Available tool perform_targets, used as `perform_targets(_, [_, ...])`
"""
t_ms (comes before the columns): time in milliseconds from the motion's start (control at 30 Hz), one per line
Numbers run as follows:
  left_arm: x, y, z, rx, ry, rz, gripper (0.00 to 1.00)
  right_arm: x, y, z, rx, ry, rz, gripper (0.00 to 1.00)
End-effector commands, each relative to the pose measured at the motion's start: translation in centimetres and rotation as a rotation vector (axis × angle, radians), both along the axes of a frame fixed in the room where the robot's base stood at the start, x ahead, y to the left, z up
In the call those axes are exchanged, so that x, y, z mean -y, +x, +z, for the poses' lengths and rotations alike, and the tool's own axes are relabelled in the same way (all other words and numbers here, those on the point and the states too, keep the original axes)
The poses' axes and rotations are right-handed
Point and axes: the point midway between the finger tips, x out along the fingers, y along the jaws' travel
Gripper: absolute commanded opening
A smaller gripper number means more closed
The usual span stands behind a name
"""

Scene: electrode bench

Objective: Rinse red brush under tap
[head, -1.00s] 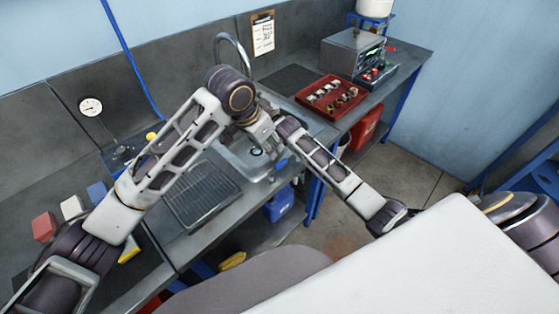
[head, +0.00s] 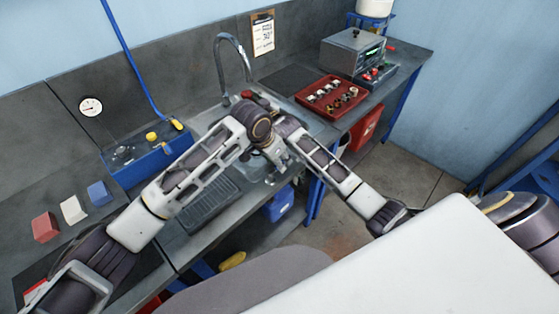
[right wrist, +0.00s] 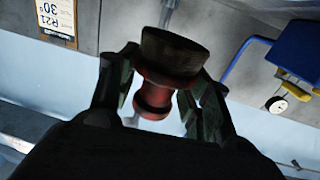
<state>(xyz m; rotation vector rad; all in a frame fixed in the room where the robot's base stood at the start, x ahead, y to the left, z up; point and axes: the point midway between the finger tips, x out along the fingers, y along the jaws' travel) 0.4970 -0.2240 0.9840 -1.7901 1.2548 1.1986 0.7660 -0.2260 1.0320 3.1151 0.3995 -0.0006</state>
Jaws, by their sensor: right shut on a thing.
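The red brush (right wrist: 155,98) is in my right gripper (right wrist: 165,85), its dark round head at the top of the right wrist view and its red handle between the fingers. In the head view my right gripper is mostly hidden behind my left wrist; a small red patch shows there. The tap (head: 234,62) is a tall curved metal spout behind the sink (head: 208,118), and part of a grey pipe shows just beyond the brush head in the right wrist view. My left gripper (head: 276,166) hangs over the sink's front right; its fingers are too small to read.
A red tray (head: 331,103) of small parts and a grey instrument box (head: 352,55) stand right of the sink. A blue box (head: 150,166) and red, white and blue blocks (head: 73,209) lie left. My forearms cross closely over the sink.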

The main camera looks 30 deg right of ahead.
Motion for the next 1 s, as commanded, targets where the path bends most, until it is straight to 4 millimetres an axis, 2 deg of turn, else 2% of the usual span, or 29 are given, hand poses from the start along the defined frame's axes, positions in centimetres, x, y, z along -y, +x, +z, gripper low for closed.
perform_targets(200, [0.5,0.2,-1.3,0.000,0.000,0.000,0.38,0.0,0.0,0.0,0.001,0.000,0.000,0.25])
perform_targets(567, [0.6,0.2,-1.5,0.001,-0.001,0.000,0.38,0.0,0.0,0.0,0.001,0.000,0.000,0.25])
perform_targets(833, [0.6,0.2,-1.5,0.001,0.000,0.000,0.03,0.0,0.0,0.0,0.001,0.000,0.000,0.25])
perform_targets(867, [0.6,0.3,-1.5,0.001,-0.001,0.000,0.00,0.0,0.0,0.0,0.001,0.000,0.000,0.25])
perform_targets(1000, [0.6,0.3,-1.5,0.001,-0.001,0.000,0.00,0.0,0.0,0.0,0.001,0.000,0.000,0.25])
